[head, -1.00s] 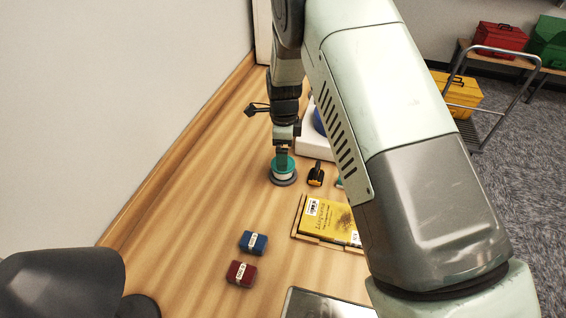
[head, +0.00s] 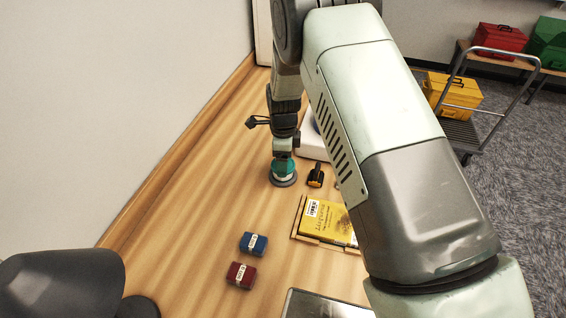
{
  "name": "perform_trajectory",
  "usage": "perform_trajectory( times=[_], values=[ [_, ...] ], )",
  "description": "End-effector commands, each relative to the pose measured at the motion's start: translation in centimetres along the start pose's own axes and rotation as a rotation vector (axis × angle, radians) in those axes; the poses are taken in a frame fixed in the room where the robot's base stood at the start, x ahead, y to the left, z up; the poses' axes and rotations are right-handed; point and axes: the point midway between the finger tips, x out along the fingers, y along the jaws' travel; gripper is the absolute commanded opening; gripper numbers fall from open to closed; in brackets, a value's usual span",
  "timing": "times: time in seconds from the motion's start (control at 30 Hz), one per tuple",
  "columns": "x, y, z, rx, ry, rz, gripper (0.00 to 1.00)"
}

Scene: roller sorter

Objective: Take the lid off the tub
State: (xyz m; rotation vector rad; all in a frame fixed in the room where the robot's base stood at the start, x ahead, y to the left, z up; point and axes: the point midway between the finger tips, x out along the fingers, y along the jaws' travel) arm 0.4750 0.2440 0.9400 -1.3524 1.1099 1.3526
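The tub with its teal lid (head: 285,167) stands on a round grey base (head: 283,181) on the wooden table, in the upper middle of the head view. The lid is at the tub's top; I cannot tell whether it is seated or loose. My gripper (head: 283,158) points down right at the lid, overlapping its far side in this view. The fingertips are small and partly hidden, so I cannot tell whether they are closed on the lid.
A black and yellow tool (head: 315,175) lies just right of the tub. A yellow book (head: 326,219) lies in a wooden tray. A blue box (head: 253,243) and a red box (head: 241,275) sit nearer. A white object (head: 309,143) is partly behind my arm. The wall edges the table's left.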

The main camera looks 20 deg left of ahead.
Motion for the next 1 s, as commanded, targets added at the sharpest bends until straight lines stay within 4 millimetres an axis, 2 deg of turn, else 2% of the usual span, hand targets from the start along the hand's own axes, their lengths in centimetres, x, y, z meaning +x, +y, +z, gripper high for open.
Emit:
perform_trajectory(
  times=[0.17,0.5,0.63,0.73,0.87,1.0],
  values=[
    [-0.9,-0.1,0.0,0.0,0.0,-0.002,0.49],
    [-7.4,-0.1,0.0,0.0,-0.001,-0.004,0.49],
    [-9.2,0.0,0.1,0.0,-0.001,-0.002,0.49],
    [-9.8,0.0,0.0,-0.002,0.0,0.0,0.49],
    [-9.6,0.9,-0.5,-0.057,0.001,0.002,0.49],
    [-8.3,4.0,-1.7,-0.258,-0.001,0.006,0.49]
  ],
)
